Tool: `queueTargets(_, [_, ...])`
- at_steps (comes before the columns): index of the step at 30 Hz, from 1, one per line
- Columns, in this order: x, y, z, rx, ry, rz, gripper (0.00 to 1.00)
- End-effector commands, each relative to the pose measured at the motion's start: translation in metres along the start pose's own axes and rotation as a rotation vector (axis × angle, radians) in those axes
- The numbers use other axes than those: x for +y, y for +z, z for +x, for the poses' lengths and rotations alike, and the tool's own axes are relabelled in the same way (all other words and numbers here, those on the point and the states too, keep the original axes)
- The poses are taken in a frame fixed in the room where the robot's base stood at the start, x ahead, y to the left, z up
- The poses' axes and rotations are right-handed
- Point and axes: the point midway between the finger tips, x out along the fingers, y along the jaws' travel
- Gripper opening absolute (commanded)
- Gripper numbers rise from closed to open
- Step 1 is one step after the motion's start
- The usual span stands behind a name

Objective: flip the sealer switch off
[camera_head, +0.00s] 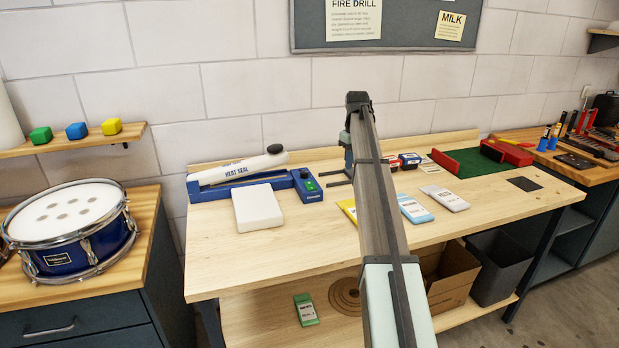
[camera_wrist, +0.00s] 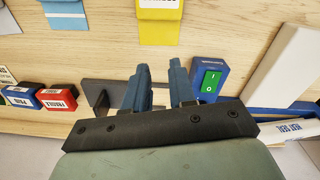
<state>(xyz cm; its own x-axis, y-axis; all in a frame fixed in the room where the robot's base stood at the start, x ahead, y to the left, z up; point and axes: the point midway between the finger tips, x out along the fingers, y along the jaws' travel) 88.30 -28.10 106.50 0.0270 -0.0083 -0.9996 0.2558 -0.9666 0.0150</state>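The sealer switch is a green rocker (camera_wrist: 211,81) marked I and O on a blue box (camera_wrist: 197,68). In the head view this box (camera_head: 306,188) sits at the right end of the blue heat sealer (camera_head: 239,182), which has a white arm lettered HEAT SEAL. I cannot tell which side of the rocker is pressed. My gripper (camera_wrist: 159,64) has its two fingers apart with nothing between them. In the wrist view the switch is just right of the right finger, apart from it. In the head view my gripper (camera_head: 325,178) is right of the switch box, partly hidden by my arm.
A white block (camera_head: 257,208) lies in front of the sealer. The bench front (camera_head: 270,255) is clear. A drum (camera_head: 65,228) stands at the left.

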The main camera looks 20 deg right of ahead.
Motion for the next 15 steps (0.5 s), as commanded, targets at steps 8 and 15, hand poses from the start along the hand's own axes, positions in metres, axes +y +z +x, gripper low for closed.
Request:
queueTargets(8, [-0.070, -0.060, -0.021, 0.024, 0.006, -0.120, 0.00])
queueTargets(15, [-0.102, -0.096, -0.037, 0.051, 0.018, -0.372, 0.00])
